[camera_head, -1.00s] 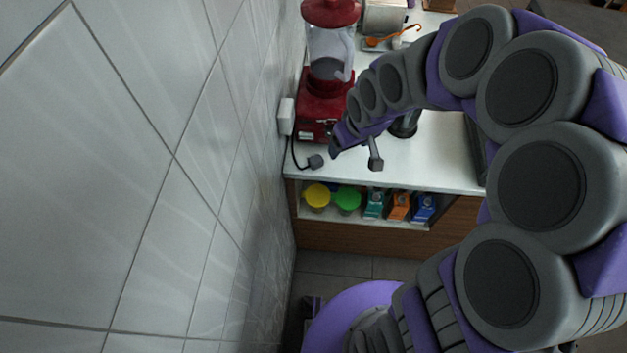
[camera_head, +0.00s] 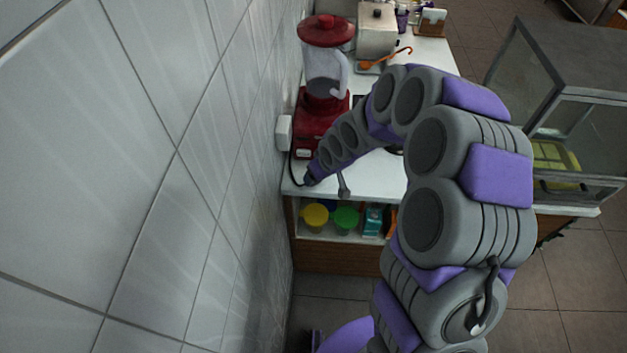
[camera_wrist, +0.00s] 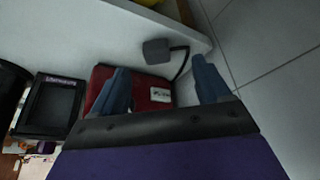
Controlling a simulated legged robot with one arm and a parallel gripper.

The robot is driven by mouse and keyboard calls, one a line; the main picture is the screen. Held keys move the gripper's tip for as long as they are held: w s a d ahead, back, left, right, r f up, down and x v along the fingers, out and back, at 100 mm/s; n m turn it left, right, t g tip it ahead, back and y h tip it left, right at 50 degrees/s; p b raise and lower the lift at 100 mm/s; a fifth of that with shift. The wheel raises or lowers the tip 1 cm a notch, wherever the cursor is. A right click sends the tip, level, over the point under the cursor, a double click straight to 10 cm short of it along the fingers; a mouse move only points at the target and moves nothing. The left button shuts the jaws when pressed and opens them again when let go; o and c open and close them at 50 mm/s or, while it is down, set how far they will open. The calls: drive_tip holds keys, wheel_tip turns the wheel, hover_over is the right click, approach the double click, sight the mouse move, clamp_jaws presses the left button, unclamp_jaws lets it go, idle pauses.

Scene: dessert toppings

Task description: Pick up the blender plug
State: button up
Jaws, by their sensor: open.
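The blender plug (camera_wrist: 156,51) is a small dark grey block in the wrist view, lying on the white counter near its edge, with a dark cord curving off to the right. My gripper (camera_wrist: 160,65) is open, and the plug shows between and just beyond its two fingertips, apart from both. In the head view my gripper (camera_head: 309,180) is low at the counter's left front corner and hides the plug. Part of the cord (camera_head: 292,172) shows beside it. The blender (camera_head: 318,125), with a red base and lid, stands behind; its base (camera_wrist: 158,96) shows between the fingers in the wrist view.
The tiled wall (camera_head: 215,185) is close on the left, with a white box (camera_head: 284,132) on it. A shelf below the counter (camera_head: 378,180) holds yellow (camera_head: 315,216) and green (camera_head: 346,219) tubs and cartons. A glass case (camera_head: 570,110) stands right.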

sight(317, 186)
drive_tip(key=x, duration=0.3)
drive_tip(key=shift+w+f, duration=0.1)
drive_tip(key=x, duration=0.1)
drive_tip(key=b+x, duration=0.1)
drive_tip(key=x, duration=0.1)
drive_tip(key=b+x, duration=0.1)
drive_tip(key=x, duration=0.1)
drive_tip(key=shift+w+d, duration=0.25)
drive_tip(key=shift+w, duration=0.05)
drive_tip(key=shift+c, duration=0.4)
drive_tip(key=shift+s+a, duration=0.1)
drive_tip(key=c, duration=1.1)
drive_tip(key=shift+c, duration=0.2)
